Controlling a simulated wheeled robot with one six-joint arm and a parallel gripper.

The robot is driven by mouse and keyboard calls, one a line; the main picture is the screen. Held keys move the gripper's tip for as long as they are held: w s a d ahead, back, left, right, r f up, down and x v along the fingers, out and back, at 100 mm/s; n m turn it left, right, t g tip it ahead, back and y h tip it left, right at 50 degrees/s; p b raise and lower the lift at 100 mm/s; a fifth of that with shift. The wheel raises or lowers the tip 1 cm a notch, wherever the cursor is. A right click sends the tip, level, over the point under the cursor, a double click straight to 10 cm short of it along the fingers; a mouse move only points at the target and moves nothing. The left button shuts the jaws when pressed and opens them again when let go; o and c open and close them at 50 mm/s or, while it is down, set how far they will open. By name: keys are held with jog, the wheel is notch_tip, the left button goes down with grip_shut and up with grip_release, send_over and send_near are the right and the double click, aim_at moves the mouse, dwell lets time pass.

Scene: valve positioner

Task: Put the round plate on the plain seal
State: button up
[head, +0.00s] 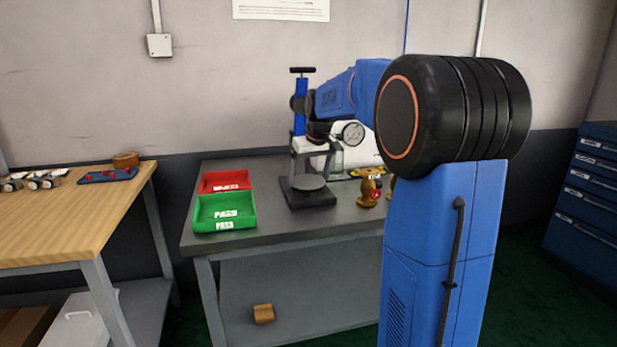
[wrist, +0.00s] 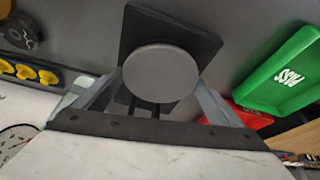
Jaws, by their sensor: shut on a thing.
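The round plate (wrist: 160,73) is a flat grey disc between my two fingertips in the wrist view. In the head view the plate (head: 310,182) is level, low above the black square base (head: 313,200) of a stand with a blue column and a black T-handle (head: 302,70). My gripper (head: 310,176) points down and is shut on the plate's edges; it also shows in the wrist view (wrist: 160,80). Whether the plate touches anything beneath cannot be told. I cannot make out the plain seal; the plate covers the middle of the black base (wrist: 192,40).
A green PASS tray (head: 225,212) and a red tray (head: 225,181) stand left on the grey bench (head: 270,220). A pressure gauge (head: 352,133) and a brass fitting (head: 369,190) are to the right. A wooden table (head: 70,225) stands left.

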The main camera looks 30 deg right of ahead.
jog(key=o, duration=1)
jog(key=shift+o, duration=0.2)
jog(key=v, duration=1.2)
jog(key=s+a+f, duration=0.6)
jog(key=s+f, duration=0.1)
jog(key=s, duration=0.4)
jog(key=s+a+f, duration=0.6)
jog(key=s+f, duration=0.2)
jog(key=s, duration=0.4)
jog(key=s+a+f+n, duration=0.1)
jog(key=s+a+f, duration=0.5)
jog(key=s, duration=0.6)
jog(key=shift+s+f+t, duration=0.15)
jog(key=shift+f+t, duration=0.15)
jog(key=shift+f, duration=0.65)
jog(key=shift+a, duration=0.1)
